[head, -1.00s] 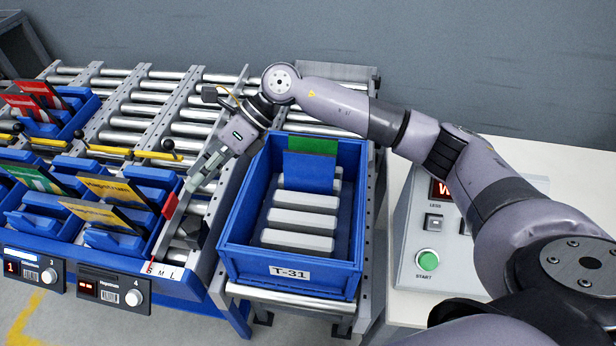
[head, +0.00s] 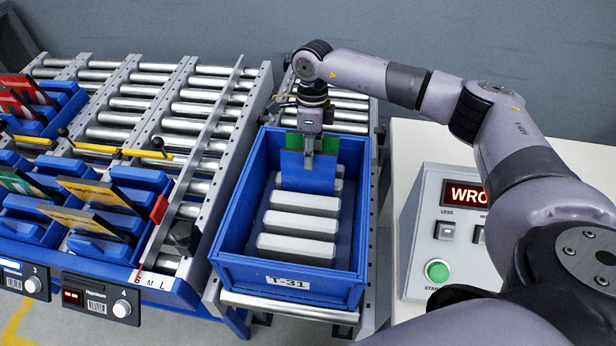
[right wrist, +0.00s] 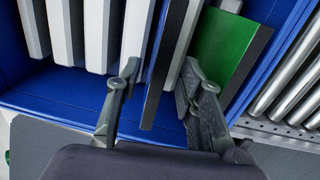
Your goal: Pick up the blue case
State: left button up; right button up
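The blue case (head: 306,177) stands upright as a flat panel in the back part of the blue tote marked T-31 (head: 285,277). A green case (head: 327,146) stands just behind it. My right gripper (head: 309,160) points down over the top edge of the blue case. In the right wrist view its fingers (right wrist: 157,98) are apart, one on each side of the thin dark-edged blue case (right wrist: 163,68). The green case (right wrist: 228,45) is outside the right-hand finger. I cannot tell whether either finger touches the blue case. My left gripper is not in view.
Several pale grey blocks (head: 297,224) lie in rows in the tote, in front of the blue case. A roller conveyor (head: 150,103) with blue bins is at left. A console (head: 455,235) with a lit display and green button is at right.

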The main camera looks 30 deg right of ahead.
aim_at(308, 175)
jog(key=shift+s+a+f, duration=0.15)
jog(key=shift+a+f, duration=0.05)
jog(key=shift+f, duration=0.75)
jog(key=f, duration=0.1)
jog(key=f+p, duration=0.1)
jog(key=f, duration=0.1)
jog(key=f+p, duration=0.1)
jog(key=shift+s+a+f, duration=0.2)
jog(key=shift+a, duration=0.15)
jog(key=shift+f, duration=0.25)
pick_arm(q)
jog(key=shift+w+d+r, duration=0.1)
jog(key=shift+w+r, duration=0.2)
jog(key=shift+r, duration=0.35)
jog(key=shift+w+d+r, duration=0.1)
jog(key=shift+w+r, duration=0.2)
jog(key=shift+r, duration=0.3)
pick_arm(e)
jog(key=shift+c, duration=0.2)
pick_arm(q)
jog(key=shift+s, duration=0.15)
pick_arm(e)
grip_shut()
